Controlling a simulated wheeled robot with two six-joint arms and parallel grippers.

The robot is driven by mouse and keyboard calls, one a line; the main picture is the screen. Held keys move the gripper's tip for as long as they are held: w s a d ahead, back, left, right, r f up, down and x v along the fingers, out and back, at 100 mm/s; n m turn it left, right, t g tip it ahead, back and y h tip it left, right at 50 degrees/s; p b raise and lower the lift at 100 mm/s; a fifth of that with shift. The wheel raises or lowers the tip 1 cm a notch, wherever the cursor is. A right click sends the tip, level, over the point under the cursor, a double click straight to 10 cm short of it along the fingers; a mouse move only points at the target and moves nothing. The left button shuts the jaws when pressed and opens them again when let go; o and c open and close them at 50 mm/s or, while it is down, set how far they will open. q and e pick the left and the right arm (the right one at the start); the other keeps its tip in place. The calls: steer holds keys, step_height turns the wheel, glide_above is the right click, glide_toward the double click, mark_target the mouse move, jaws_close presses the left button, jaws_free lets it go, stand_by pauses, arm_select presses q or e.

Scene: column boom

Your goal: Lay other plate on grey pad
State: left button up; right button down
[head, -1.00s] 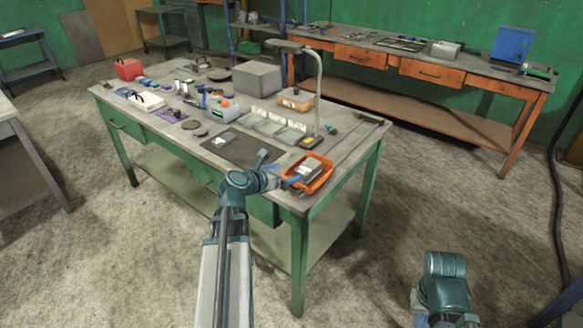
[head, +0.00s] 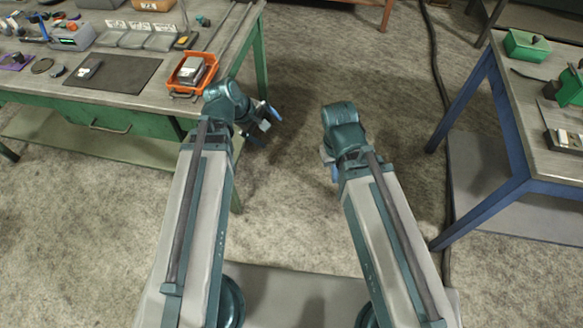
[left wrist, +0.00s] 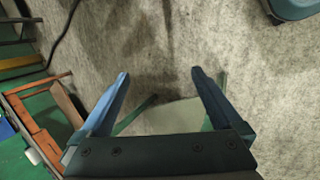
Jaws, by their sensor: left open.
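A dark grey pad (head: 125,73) lies on the green-legged bench at the upper left of the head view. A small metal plate (head: 90,68) lies on its left part. An orange tray (head: 183,88) stands right of the pad, with a grey metal plate or block (head: 191,68) in it. My left gripper (head: 265,124) is past the bench's front right corner, over the floor. It is open and empty in the left wrist view (left wrist: 160,73). My right gripper (head: 330,167) is over the floor, mostly hidden by its own arm, so its jaws do not show clearly.
A blue-legged bench (head: 531,165) with green tools (head: 524,44) stands at the right. A black cable (head: 437,80) runs along the floor beside it. Bare floor lies between the benches. Grey bins (head: 122,40) stand behind the pad.

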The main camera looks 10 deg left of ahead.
arm_select(q)
steer(key=s+d+f+m+g+y, duration=0.1)
steer(key=s+d+m, duration=0.3)
steer(key=m, duration=0.4)
steer(key=s+d+f+m+g+y, duration=0.1)
steer(key=s+d+m+g+y, duration=0.2)
steer(key=s+m, duration=0.4)
steer(key=shift+s+d+f+m+y, duration=0.15)
steer(key=shift+d+f+m+y, duration=0.2)
steer(key=shift+d+y, duration=0.4)
steer(key=shift+r, duration=0.2)
step_height(320, 180, up, 5)
steer(key=p, duration=0.4)
steer(key=shift+f+p, duration=0.2)
steer(key=shift+p, duration=0.2)
